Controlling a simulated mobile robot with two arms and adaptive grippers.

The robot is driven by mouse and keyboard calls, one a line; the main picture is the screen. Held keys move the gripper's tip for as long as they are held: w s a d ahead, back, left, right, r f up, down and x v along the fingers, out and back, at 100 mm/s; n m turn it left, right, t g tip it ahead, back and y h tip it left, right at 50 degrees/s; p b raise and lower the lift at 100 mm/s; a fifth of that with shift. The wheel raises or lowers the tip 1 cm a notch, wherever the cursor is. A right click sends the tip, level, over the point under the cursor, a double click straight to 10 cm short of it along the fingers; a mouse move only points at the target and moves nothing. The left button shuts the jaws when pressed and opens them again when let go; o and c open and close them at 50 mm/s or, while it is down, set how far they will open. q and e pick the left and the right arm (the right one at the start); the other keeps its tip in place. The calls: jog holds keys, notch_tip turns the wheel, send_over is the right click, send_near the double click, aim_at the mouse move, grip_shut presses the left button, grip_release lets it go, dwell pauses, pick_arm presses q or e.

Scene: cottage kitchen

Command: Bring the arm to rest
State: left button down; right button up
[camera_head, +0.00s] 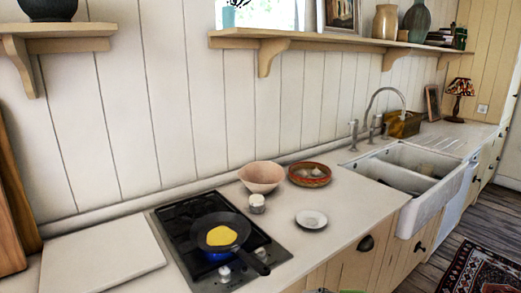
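Neither of my grippers shows clearly in the head view. A small dark and green bit at the bottom edge is too cut off to identify. A black frying pan (221,233) with a yellow food (221,236) in it sits on the black gas hob (190,225). Blue shows under the pan, and its handle points to the lower right. Nothing is seen touching the pan.
The counter holds a pink bowl (261,177), a patterned bowl (309,174), a small white pot (257,203), a white saucer (311,219) and a white board (100,258). A double sink (438,193) lies right. A shelf (340,42) runs above.

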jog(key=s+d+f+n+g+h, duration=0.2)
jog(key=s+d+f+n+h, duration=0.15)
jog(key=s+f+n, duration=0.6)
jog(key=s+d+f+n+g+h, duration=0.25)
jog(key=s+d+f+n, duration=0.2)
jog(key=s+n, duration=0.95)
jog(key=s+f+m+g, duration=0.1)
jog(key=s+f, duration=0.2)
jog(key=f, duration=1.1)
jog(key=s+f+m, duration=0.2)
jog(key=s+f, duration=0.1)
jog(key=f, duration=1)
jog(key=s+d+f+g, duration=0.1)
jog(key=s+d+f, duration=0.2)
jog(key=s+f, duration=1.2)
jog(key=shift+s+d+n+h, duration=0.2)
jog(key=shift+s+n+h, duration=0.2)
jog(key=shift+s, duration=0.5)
